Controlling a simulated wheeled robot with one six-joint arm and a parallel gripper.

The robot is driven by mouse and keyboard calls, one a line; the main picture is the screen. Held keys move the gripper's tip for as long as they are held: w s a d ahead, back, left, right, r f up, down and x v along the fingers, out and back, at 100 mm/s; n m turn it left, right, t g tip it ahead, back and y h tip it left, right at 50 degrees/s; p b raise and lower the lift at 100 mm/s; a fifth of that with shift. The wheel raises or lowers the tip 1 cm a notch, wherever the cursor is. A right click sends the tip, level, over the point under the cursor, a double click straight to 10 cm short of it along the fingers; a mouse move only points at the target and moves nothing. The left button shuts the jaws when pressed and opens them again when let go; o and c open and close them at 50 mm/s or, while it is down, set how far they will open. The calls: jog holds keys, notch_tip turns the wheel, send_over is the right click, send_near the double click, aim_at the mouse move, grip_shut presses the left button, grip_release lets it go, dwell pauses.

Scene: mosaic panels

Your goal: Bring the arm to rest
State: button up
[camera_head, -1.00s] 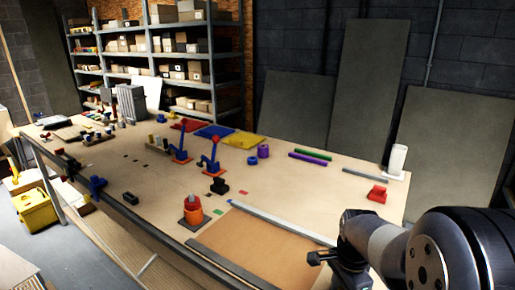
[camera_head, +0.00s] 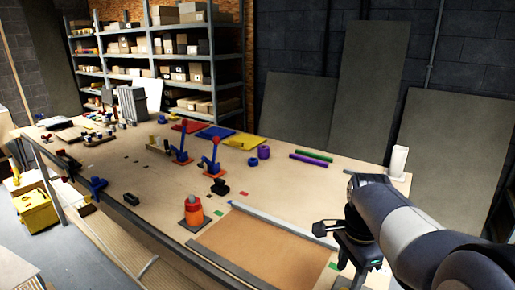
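My arm comes in from the lower right, above the right end of the long wooden table (camera_head: 262,189). My gripper (camera_head: 322,238) is at the arm's lower left end, over the right side of the brown panel area (camera_head: 245,240). It points left and down, with dark fingers. I see nothing held in it, but its opening is too small and dark to judge. The arm covers part of the table's right end.
An orange and red round piece (camera_head: 194,211) stands left of the panel. Two blue-and-orange lever devices (camera_head: 211,155) stand mid-table. A purple bar (camera_head: 308,161), green bar (camera_head: 314,154) and white cylinder (camera_head: 398,161) lie or stand toward the back right. Shelves (camera_head: 160,60) stand behind.

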notch_tip(320, 180, up, 2)
jog(key=shift+r, duration=0.1)
notch_tip(320, 180, down, 11)
jog(key=shift+s+d+r+n, duration=0.1)
jog(key=shift+s+d+n, duration=0.15)
jog(key=shift+n, duration=0.55)
jog(key=shift+s+d+r+n, duration=0.15)
jog(key=shift+d+n, duration=0.1)
jog(key=shift+n, duration=0.55)
jog(key=shift+f, duration=0.1)
